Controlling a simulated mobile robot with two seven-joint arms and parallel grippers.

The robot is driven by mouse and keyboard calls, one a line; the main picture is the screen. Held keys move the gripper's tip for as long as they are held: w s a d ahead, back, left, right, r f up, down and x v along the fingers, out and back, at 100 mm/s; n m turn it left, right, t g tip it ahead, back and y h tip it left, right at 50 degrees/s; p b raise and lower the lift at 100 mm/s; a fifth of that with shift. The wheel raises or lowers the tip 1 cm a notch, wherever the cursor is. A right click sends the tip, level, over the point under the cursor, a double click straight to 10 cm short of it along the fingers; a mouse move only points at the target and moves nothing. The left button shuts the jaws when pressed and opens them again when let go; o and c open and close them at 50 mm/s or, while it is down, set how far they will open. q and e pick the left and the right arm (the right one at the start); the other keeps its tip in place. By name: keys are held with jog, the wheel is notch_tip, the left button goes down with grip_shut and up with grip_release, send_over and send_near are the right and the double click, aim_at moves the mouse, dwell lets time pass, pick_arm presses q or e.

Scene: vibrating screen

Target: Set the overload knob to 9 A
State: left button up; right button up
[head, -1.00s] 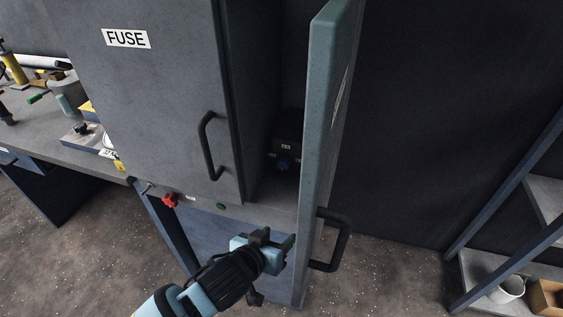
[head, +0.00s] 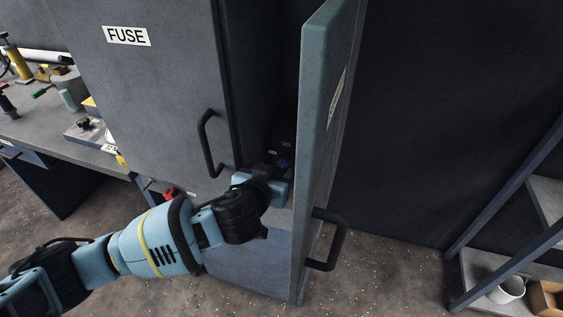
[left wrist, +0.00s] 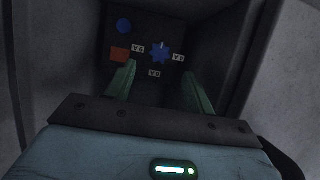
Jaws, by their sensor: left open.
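The overload knob is a blue star-shaped knob (left wrist: 161,52) on a dark unit inside the open cabinet. In the left wrist view small labels surround it, at its left, right and below; their text is too small to read surely. In the head view the knob (head: 283,162) shows just beyond my left gripper (head: 278,176). My left gripper (left wrist: 158,88) is open and empty, its greenish fingers pointing into the cabinet toward the knob, apart from it. The right gripper is not in view.
A blue round button (left wrist: 124,26) and an orange-red square (left wrist: 119,55) lie left of the knob. The open door (head: 322,120) stands close at the right of my left arm. The closed FUSE door (head: 165,90) is at the left. A red knob (head: 169,195) sits below it.

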aim_at(284, 163)
pick_arm(q)
jog(key=shift+x, duration=3.4)
jog(key=shift+c, duration=0.4)
jog(key=c, duration=0.9)
jog(key=shift+s+f+m+y, duration=0.1)
jog(key=shift+m+y, duration=0.3)
jog(key=shift+d+m, duration=0.1)
jog(key=shift+m, duration=0.2)
jog(key=shift+d+m+t+y, duration=0.1)
jog(key=shift+m+t+y, duration=0.6)
jog(key=shift+m+y, duration=0.65)
jog(key=shift+m, duration=0.35)
